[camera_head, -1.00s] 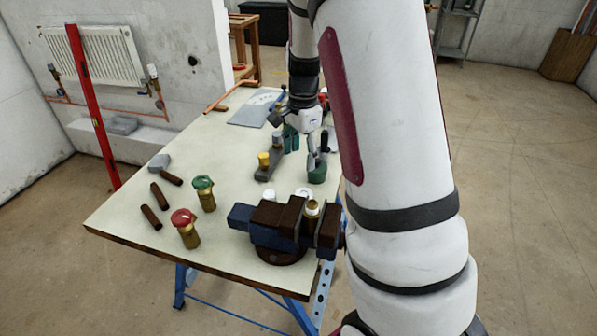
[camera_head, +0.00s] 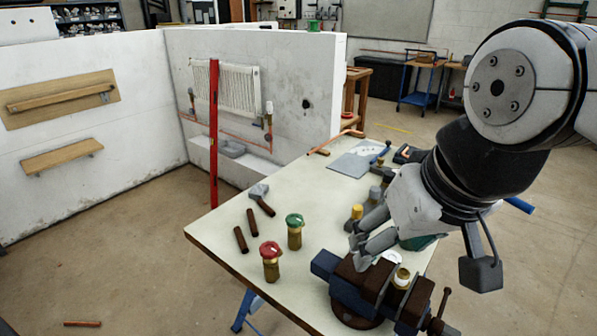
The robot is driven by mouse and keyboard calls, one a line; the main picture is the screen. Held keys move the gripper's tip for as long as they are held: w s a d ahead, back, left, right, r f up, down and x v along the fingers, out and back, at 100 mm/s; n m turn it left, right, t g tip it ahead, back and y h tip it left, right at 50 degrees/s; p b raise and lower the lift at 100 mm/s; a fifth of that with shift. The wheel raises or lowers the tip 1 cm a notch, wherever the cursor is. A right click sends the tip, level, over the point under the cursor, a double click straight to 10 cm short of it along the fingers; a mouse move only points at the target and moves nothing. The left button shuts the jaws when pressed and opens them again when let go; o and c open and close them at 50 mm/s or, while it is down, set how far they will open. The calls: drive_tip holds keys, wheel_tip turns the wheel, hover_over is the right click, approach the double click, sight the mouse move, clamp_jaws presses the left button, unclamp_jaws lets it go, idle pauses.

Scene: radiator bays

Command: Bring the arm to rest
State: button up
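My gripper (camera_head: 358,246) hangs at the end of my arm on the right side of the head view. Its white palm and grey fingers point down and left, over the bench top just behind the vise. The two fingers look apart with a gap between them, and nothing shows in them. A dark green item (camera_head: 418,243) is partly hidden behind the palm. The blue and brown vise (camera_head: 352,286) is close in front of and below the fingertips; I cannot tell the exact clearance.
A red level (camera_head: 213,130) stands before the radiator (camera_head: 240,90).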

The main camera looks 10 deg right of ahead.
drive_tip(key=shift+s+a+n, duration=0.15)
drive_tip(key=shift+s+n, duration=0.25)
drive_tip(key=shift+s, duration=0.2)
idle(1.0)
